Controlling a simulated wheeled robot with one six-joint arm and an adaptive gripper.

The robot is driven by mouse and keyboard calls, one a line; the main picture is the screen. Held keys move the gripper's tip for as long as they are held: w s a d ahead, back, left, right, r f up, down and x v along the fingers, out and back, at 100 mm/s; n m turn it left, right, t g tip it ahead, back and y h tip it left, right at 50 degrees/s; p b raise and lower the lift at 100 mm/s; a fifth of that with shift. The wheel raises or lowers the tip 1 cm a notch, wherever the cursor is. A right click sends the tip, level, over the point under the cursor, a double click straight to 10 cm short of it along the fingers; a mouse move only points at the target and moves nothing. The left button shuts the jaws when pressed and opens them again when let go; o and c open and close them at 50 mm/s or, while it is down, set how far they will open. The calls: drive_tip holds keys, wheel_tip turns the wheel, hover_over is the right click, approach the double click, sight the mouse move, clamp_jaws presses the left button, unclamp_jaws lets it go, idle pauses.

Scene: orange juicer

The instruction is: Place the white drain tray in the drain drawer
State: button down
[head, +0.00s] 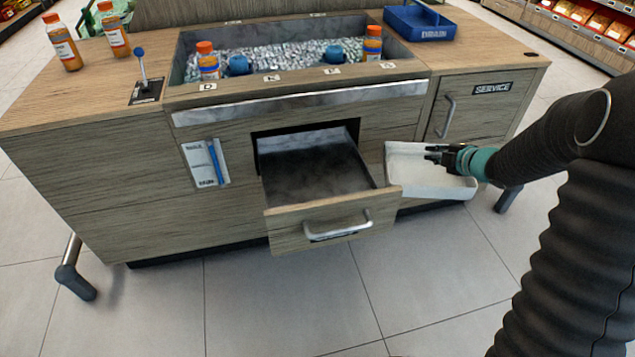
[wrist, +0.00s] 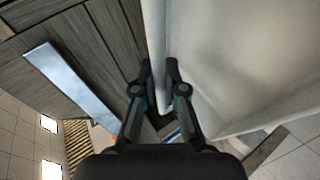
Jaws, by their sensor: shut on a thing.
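The white drain tray (head: 432,190) is in the air to the right of the open drain drawer, in front of the cabinet. My gripper (head: 436,153) is shut on the tray's rim; in the wrist view my gripper (wrist: 160,85) pinches the tray wall and the white tray (wrist: 235,60) fills the right side. The drain drawer (head: 318,232) is pulled out from the cabinet front, and its dark inside looks empty. The tray looks roughly level in the head view, a little apart from the drawer's right side or overlapping it in the picture; I cannot tell which.
The wooden cabinet (head: 100,170) has an ice well with orange-capped bottles (head: 208,62) on top. A blue bin (head: 418,24) sits at the back right. A service door (head: 465,105) with a handle is behind the tray. The tiled floor (head: 290,300) in front is clear.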

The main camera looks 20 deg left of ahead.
drive_tip(key=a+r, duration=0.1)
drive_tip(key=a+r+n+g+y, duration=0.1)
drive_tip(key=r, duration=0.1)
drive_tip(key=shift+s+a+n, duration=0.15)
drive_tip(key=shift+n, duration=0.15)
drive_tip(key=s+a+r+n+g+y, duration=0.1)
drive_tip(key=a+r, duration=0.2)
drive_tip(key=a, duration=0.5)
drive_tip(key=s+a+r+n+g, duration=0.1)
drive_tip(key=s+a+r, duration=0.15)
drive_tip(key=a, duration=0.55)
drive_tip(key=shift+s+a+f+b, duration=0.25)
drive_tip(key=shift+s+a+f, duration=0.7)
drive_tip(key=shift+a+f, duration=0.8)
drive_tip(key=shift+s+a+f+b, duration=0.2)
drive_tip(key=shift+s+a+f, duration=0.8)
drive_tip(key=shift+a+f, duration=0.75)
drive_tip(key=shift+s+a+f+b, duration=0.25)
drive_tip(key=shift+s+a+f, duration=0.7)
drive_tip(key=shift+a+f, duration=0.8)
drive_tip(key=shift+f, duration=0.1)
drive_tip(key=c, duration=1.2)
unclamp_jaws()
drive_tip(key=shift+c, duration=0.2)
